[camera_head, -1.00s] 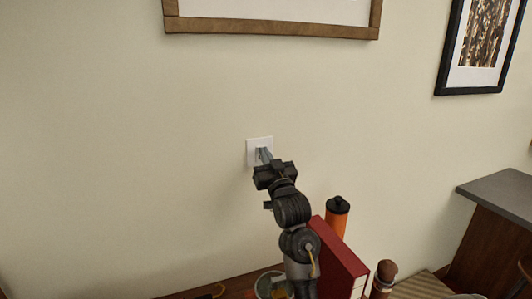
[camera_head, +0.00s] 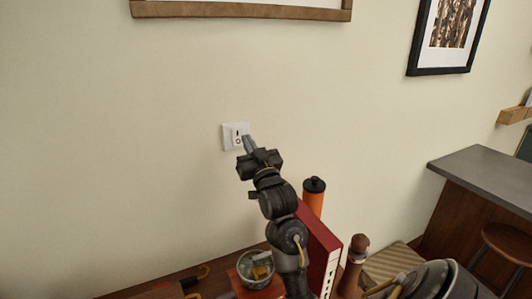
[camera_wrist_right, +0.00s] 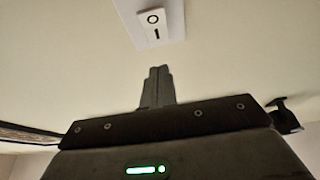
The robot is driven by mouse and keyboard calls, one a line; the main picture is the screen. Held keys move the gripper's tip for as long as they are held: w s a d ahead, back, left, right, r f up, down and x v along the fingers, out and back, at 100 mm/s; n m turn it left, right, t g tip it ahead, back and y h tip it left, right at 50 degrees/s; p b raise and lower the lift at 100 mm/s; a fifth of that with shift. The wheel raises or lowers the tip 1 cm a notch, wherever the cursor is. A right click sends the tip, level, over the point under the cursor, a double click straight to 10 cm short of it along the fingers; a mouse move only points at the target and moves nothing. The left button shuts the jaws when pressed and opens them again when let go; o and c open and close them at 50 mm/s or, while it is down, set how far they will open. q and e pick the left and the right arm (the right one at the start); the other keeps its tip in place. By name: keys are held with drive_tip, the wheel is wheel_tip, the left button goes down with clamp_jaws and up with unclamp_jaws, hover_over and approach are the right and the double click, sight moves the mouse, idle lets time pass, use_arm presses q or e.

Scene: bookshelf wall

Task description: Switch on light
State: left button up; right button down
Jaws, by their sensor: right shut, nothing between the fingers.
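The light switch (camera_head: 231,137) is a white square plate on the cream wall with a rocker marked with a bar and a circle. It also shows at the top of the right wrist view (camera_wrist_right: 146,30). In the head view the bar is above the circle; I cannot tell which way the rocker is tilted. My right gripper (camera_head: 247,142) is shut and empty, its fingertips at the plate's right side. In the right wrist view its fingers (camera_wrist_right: 159,72) are together, with a gap in the picture between tips and switch. My left gripper is not in view.
Below the arm are a red book (camera_head: 323,250), an orange bottle with a black cap (camera_head: 313,199), a glass bowl (camera_head: 256,268) and a brown wooden object (camera_head: 355,262). Framed pictures (camera_head: 447,38) hang above. A grey-topped counter (camera_head: 485,172) stands at right. The wall left of the switch is clear.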

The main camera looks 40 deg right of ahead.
use_arm(q)
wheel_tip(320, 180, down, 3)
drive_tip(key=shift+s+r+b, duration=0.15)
drive_tip(key=shift+b, duration=0.7)
use_arm(e)
drive_tip(key=s+a, duration=0.2)
drive_tip(key=s, duration=0.6)
drive_tip(key=shift+a+f, duration=0.15)
drive_tip(key=shift+a, duration=0.25)
drive_tip(key=shift+s, duration=0.1)
